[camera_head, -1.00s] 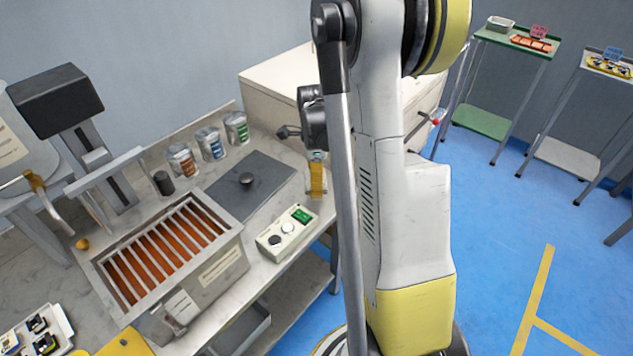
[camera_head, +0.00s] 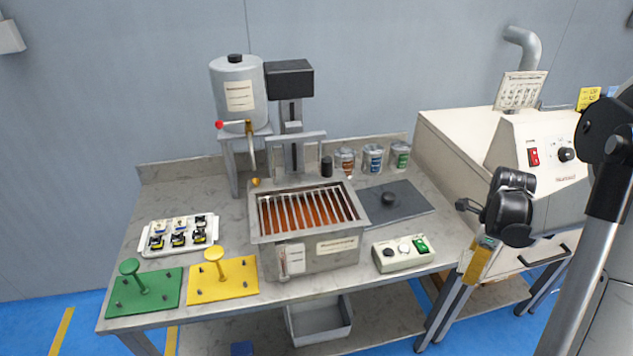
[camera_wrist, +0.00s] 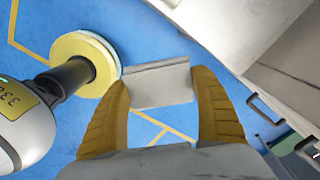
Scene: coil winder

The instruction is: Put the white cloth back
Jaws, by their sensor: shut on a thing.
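The white cloth (camera_wrist: 158,84) looks like a pale grey-white folded piece in the wrist view. It lies between the two yellow-orange fingers of my gripper (camera_wrist: 160,92), which is shut on it. Blue floor with yellow lines shows below it. In the head view, my gripper (camera_head: 476,268) points down in front of the bench's right end, near the white oven-like cabinet. I cannot make out the cloth in the head view.
The bench (camera_head: 195,190) holds a slotted tank (camera_head: 340,252), a dark lid plate (camera_head: 415,203), cans, a control box (camera_head: 403,253), a white tray of small parts (camera_head: 150,250), and green (camera_head: 165,300) and yellow (camera_head: 240,287) plates. The white cabinet (camera_head: 460,150) stands right.

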